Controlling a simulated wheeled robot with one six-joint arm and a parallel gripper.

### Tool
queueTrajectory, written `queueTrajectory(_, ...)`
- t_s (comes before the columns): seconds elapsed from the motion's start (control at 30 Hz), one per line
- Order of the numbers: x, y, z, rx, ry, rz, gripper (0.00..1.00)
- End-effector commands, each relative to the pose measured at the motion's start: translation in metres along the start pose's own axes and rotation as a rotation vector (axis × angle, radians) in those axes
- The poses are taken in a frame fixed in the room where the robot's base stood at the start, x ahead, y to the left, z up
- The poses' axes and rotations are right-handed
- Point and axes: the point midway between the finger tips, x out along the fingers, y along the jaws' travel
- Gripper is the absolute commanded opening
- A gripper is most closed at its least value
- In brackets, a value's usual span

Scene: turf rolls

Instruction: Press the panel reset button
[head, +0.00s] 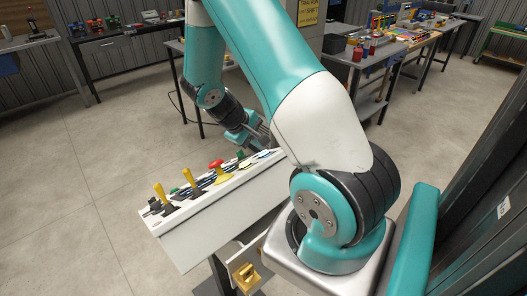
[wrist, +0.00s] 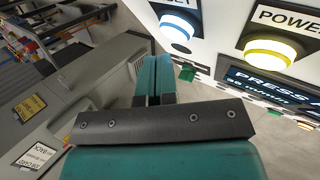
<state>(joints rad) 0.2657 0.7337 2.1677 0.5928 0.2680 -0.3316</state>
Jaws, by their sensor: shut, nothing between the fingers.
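The white control panel (head: 225,213) stands low in front of me, its sloped top carrying levers and buttons. In the wrist view its face (wrist: 215,45) fills the upper right. A lit white button with a blue ring (wrist: 177,27) sits there, its label partly cut off and seeming to end in "SET". My gripper (wrist: 153,65) is shut and empty, its teal fingers together. It is below and left of the blue-ringed button in that view, apparently apart from it. In the head view my gripper (head: 262,133) is at the panel's far end, and the arm hides part of it.
A yellow-ringed button (wrist: 270,51) labelled "POWER" sits right of the blue-ringed one, above a dark display (wrist: 270,88). Yellow levers (head: 188,179) and a red knob (head: 216,164) stand on the panel. Workbenches (head: 115,35) line the back. The floor at left is clear.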

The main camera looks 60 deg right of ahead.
Motion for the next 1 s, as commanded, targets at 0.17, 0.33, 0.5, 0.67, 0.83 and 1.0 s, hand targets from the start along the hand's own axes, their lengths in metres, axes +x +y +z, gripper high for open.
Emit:
queueTrajectory(0.17, 0.0, 0.0, 0.0, 0.0, 0.0, 0.0, 0.0)
queueTrajectory(0.33, 0.0, 0.0, 0.0, 0.0, 0.0, 0.0, 0.0)
queueTrajectory(0.5, 0.0, 0.0, 0.0, 0.0, 0.0, 0.0, 0.0)
queueTrajectory(0.67, 0.0001, -0.0001, 0.0001, 0.0, 0.0, 0.0, 0.0)
queueTrajectory(0.83, 0.0035, -0.0026, 0.0019, -0.001, -0.001, 0.0, 0.0)
queueTrajectory(1.0, 0.0061, -0.0046, 0.0041, 0.0, 0.0, 0.0, 0.0)
